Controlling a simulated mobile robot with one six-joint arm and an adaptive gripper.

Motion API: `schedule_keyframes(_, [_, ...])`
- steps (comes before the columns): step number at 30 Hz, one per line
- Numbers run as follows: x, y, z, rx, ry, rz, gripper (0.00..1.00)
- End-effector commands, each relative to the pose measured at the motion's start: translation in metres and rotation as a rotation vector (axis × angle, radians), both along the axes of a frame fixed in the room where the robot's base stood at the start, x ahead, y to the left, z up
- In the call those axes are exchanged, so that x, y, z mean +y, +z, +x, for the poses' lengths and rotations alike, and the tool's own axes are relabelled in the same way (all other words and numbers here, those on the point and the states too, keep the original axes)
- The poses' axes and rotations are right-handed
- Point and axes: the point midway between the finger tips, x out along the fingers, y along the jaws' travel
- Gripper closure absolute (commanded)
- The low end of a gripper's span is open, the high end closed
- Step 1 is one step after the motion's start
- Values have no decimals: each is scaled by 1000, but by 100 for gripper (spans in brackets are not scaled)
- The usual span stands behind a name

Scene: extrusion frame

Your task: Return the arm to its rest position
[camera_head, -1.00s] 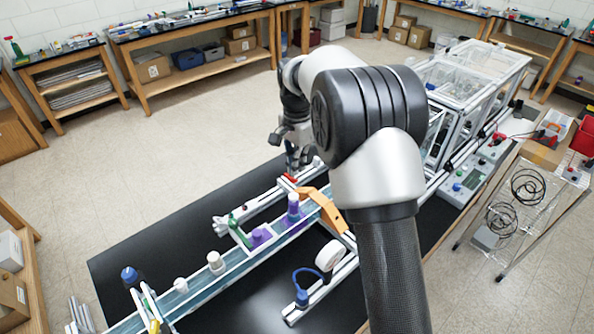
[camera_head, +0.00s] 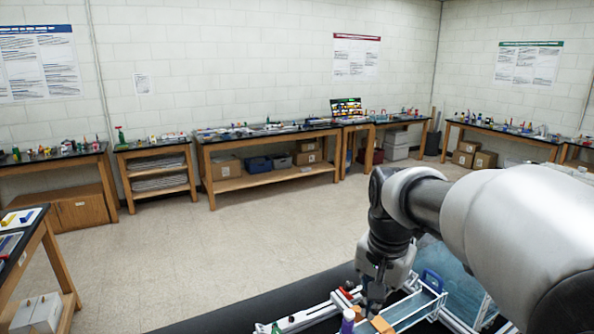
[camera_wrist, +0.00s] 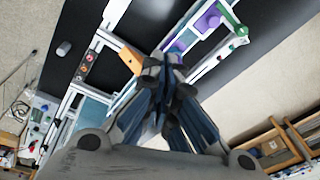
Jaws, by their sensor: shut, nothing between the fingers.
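My gripper (camera_head: 374,300) hangs at the end of my arm at the lower right of the head view, pointing down over the extrusion frame (camera_head: 305,318). In the wrist view my gripper (camera_wrist: 163,62) has its fingers together with nothing held between them. An orange part (camera_wrist: 131,61) of the frame lies just left of the fingertips in the wrist view. Purple parts (camera_wrist: 207,20) lie beyond them. I cannot tell the exact gap between the fingers and the frame below.
A black table (camera_head: 250,312) carries the frame. A blue handle-shaped part (camera_head: 432,281) stands right of my gripper. Workbenches (camera_head: 270,140) line the back wall. Open floor (camera_head: 240,240) lies between them and the table.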

Motion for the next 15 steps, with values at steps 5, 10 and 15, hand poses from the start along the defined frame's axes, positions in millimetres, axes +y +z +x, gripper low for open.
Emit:
schedule_keyframes(5, [1, -11, -65, -70, 166, -35, 100])
schedule_keyframes(10, [2, -34, -125, -128, 323, -77, 100])
schedule_keyframes(15, [3, -69, -178, -182, 471, -127, 100])
